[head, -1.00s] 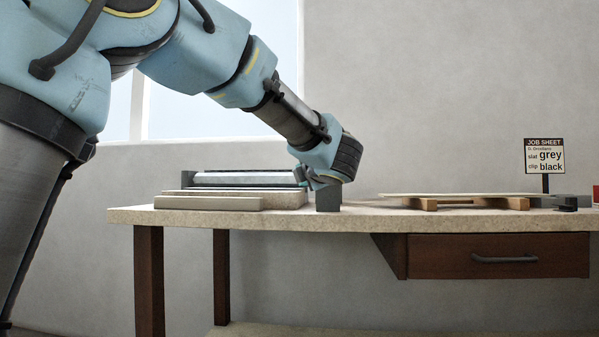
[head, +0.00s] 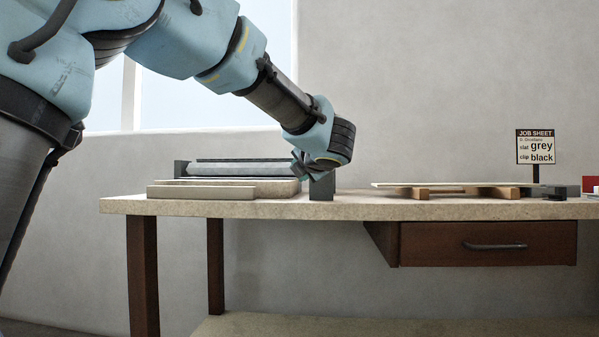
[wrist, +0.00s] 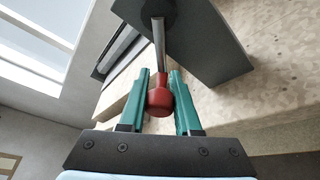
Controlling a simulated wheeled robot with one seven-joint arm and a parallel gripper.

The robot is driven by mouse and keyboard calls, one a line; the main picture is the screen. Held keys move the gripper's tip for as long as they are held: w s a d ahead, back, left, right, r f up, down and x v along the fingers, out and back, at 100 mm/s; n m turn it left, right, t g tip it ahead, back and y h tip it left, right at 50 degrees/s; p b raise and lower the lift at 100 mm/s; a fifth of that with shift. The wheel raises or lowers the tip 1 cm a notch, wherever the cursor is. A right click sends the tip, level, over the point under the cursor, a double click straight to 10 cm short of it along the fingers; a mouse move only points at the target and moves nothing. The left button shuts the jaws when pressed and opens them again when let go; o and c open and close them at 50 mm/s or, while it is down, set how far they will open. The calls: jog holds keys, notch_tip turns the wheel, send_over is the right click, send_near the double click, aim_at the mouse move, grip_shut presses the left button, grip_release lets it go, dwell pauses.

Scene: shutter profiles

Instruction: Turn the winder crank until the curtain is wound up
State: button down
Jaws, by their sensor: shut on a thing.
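The winder crank has a metal arm (wrist: 158,45) and a red knob (wrist: 159,97). My gripper (wrist: 158,76) is shut on the red knob, with one green finger on each side of it. In the head view my gripper (head: 305,165) is beside the dark end block (head: 322,186) of the winder, and the crank is hidden there. The block also shows in the wrist view (wrist: 205,45). A long grey roller with the curtain (head: 240,167) lies left of the block. How much curtain is wound is too small to tell.
The pale bench top (head: 350,206) carries a light slab (head: 200,192) in front of the roller. A board on wooden blocks (head: 440,186) lies to the right, near a job sheet sign (head: 535,146). A drawer (head: 487,244) hangs below. Bench between is clear.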

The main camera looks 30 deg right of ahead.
jog(key=c, duration=0.6)
grip_release()
jog(key=p+v, duration=0.1)
jog(key=v, duration=0.9)
jog(key=shift+s+a+r+p, duration=0.15)
jog(key=shift+s+p, duration=0.15)
jog(key=shift+s, duration=0.05)
jog(key=shift+c, duration=0.4)
